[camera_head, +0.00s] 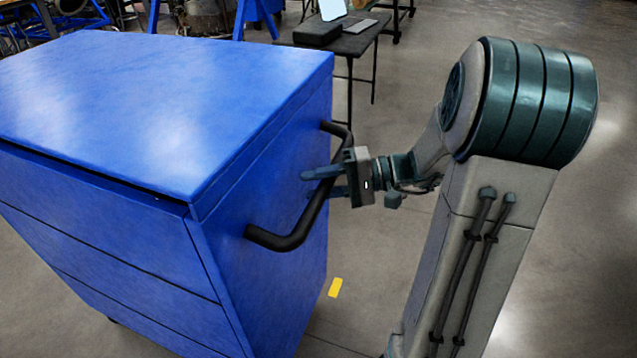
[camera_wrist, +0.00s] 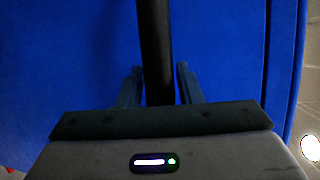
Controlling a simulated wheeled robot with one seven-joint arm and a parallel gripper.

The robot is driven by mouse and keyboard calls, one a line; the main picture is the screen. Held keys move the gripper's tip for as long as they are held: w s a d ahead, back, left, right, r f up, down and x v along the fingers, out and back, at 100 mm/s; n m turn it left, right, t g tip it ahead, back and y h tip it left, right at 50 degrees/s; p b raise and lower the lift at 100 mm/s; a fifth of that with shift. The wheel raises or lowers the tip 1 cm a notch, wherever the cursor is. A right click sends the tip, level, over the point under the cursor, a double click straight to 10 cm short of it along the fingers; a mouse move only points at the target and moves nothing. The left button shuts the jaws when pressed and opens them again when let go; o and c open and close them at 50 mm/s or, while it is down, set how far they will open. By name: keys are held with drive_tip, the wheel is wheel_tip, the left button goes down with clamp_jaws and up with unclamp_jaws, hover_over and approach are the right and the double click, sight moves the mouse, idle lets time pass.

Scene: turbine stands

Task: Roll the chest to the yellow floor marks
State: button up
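The blue chest (camera_head: 150,110) fills the left of the head view, with drawers on its front and a black bar handle (camera_head: 290,238) on its right side. My gripper (camera_head: 318,182) is at the handle, its two fingers on either side of the bar. In the wrist view the handle bar (camera_wrist: 155,50) runs between the fingers, with gaps visible on both sides, so the fingers look open around it. A yellow floor mark (camera_head: 335,288) lies on the floor close to the chest's right side. Other marks are not in view.
A dark table (camera_head: 345,42) with a black box and a laptop stands behind the chest. Blue stands (camera_head: 240,18) and machinery are at the back. The grey floor (camera_head: 400,110) is open right of the chest, around my arm.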

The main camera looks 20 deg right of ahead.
clamp_jaws()
drive_tip(key=shift+s+d+f, duration=0.1)
drive_tip(key=shift+s+d, duration=0.1)
drive_tip(key=shift+d, duration=0.05)
drive_tip(key=shift+s+d, duration=0.25)
drive_tip(key=shift+d, duration=0.15)
drive_tip(key=shift+o, duration=1.8)
unclamp_jaws()
drive_tip(key=shift+o, duration=0.3)
drive_tip(key=shift+a, duration=0.1)
drive_tip(key=v, duration=1.3)
drive_tip(key=shift+d+r, duration=0.25)
drive_tip(key=shift+d, duration=0.1)
